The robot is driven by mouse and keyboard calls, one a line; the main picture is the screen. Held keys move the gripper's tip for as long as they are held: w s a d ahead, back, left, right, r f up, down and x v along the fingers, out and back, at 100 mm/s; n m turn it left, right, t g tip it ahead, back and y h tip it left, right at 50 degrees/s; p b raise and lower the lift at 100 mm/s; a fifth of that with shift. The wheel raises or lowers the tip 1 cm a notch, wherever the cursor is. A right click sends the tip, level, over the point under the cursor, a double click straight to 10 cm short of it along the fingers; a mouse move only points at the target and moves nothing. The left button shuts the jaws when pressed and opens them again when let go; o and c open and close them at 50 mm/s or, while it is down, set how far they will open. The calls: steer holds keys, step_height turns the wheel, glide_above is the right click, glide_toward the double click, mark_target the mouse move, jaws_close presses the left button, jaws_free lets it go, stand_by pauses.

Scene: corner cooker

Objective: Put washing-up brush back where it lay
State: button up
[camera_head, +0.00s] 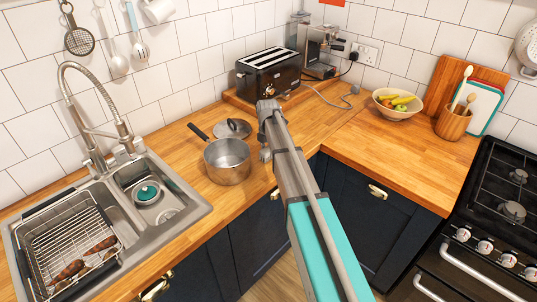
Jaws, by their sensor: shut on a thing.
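I cannot make out the washing-up brush with certainty. A round teal thing with a pale edge (148,193) lies in the small bowl of the sink; I cannot tell whether it is a brush. My arm reaches up from the bottom of the picture, over the front of the worktop, to a grey joint near the toaster. My gripper does not show and seems hidden by the arm, and anything held in it is hidden too.
A saucepan (228,165) and a lid (233,128) stand left of my arm. A toaster (268,75) stands behind. The worktop (375,150) right of my arm is clear before the fruit bowl (397,112).

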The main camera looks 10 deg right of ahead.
mark_target(268, 149)
steer(key=shift+f, duration=0.25)
steer(key=o, duration=1.2)
steer(key=shift+r, duration=0.2)
step_height(268, 149, up, 12)
steer(key=p, duration=1.2)
steer(key=shift+s, duration=0.15)
